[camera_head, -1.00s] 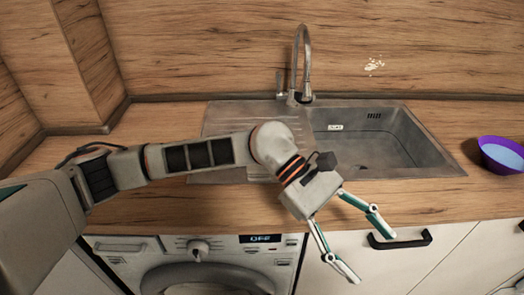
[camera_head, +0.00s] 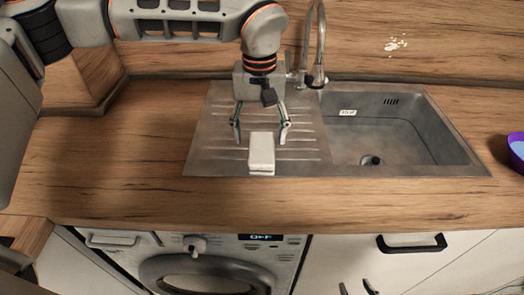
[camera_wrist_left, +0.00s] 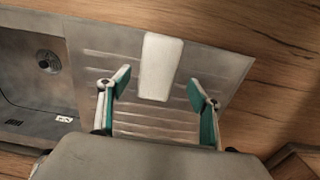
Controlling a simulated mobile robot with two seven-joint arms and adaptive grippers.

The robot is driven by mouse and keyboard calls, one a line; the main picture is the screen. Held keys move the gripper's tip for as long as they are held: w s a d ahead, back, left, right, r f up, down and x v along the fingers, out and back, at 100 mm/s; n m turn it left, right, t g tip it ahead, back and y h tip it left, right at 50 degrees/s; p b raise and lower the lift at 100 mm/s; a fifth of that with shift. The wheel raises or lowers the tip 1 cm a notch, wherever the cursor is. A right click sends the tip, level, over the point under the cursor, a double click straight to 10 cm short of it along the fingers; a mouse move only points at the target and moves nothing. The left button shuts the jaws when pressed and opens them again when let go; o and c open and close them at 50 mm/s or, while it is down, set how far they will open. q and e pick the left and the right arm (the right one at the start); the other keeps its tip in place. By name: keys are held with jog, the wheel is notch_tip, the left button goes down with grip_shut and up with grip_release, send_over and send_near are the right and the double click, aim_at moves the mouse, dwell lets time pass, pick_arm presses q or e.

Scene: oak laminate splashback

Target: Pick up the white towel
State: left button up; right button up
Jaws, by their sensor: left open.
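The white towel (camera_head: 261,152), a small folded block, lies on the ridged drainboard left of the sink basin. In the left wrist view the fingers (camera_wrist_left: 158,80) stand apart from the towel. Two fingertips of my right gripper (camera_head: 356,288) show apart at the bottom edge, empty.
The sink basin (camera_head: 385,135) is right of the drainboard, with a tall faucet (camera_head: 319,45) behind. A purple bowl (camera_head: 516,150) is at the right edge. A washing machine (camera_head: 195,265) and drawer handle (camera_head: 412,243) are below the counter. The counter at left is clear.

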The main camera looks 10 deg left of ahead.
aim_at(262, 147)
pick_arm(q)
jog(key=f, duration=0.5)
jog(key=shift+w+d+f, duration=0.1)
jog(key=shift+d+f, duration=0.05)
jog(key=shift+d, duration=0.05)
jog(key=c, duration=1.3)
